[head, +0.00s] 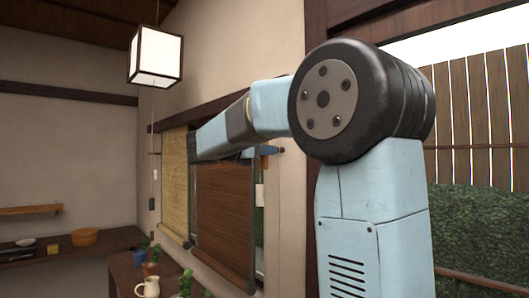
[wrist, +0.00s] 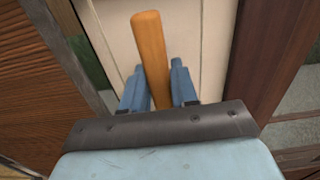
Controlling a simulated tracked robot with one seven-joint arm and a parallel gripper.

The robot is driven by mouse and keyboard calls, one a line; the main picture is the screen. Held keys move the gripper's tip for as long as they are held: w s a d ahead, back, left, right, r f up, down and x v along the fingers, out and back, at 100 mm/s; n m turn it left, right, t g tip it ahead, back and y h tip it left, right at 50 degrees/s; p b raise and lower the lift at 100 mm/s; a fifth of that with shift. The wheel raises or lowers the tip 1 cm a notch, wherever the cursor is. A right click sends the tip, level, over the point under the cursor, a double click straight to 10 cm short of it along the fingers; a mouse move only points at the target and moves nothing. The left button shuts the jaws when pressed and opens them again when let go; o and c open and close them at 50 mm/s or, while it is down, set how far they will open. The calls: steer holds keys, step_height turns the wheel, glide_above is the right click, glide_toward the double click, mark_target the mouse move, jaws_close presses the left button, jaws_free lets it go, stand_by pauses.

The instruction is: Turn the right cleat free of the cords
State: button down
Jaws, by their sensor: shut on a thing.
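A smooth orange-brown wooden bar, which looks like the right cleat (wrist: 150,45), stands up between the two blue fingers of my gripper (wrist: 157,75) in the wrist view. My gripper is shut on it, with its upper end showing beyond the fingers. Behind it is a pale wall strip. No cords can be made out on the cleat. In the head view my arm reaches to the wall by the blinds, and its own links hide most of the grip.
A dark brown blind (head: 238,220) hangs close beside my arm, with a straw-coloured blind (head: 174,185) farther left. A dark wooden post (wrist: 265,60) stands right of the cleat. A lantern (head: 155,58) hangs upper left.

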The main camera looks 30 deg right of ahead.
steer(key=c, duration=1)
jaws_free()
steer(key=shift+o, duration=0.2)
steer(key=shift+a, duration=0.1)
steer(key=v, duration=1.3)
steer(key=shift+a, duration=0.3)
steer(key=shift+s+d+f, duration=0.1)
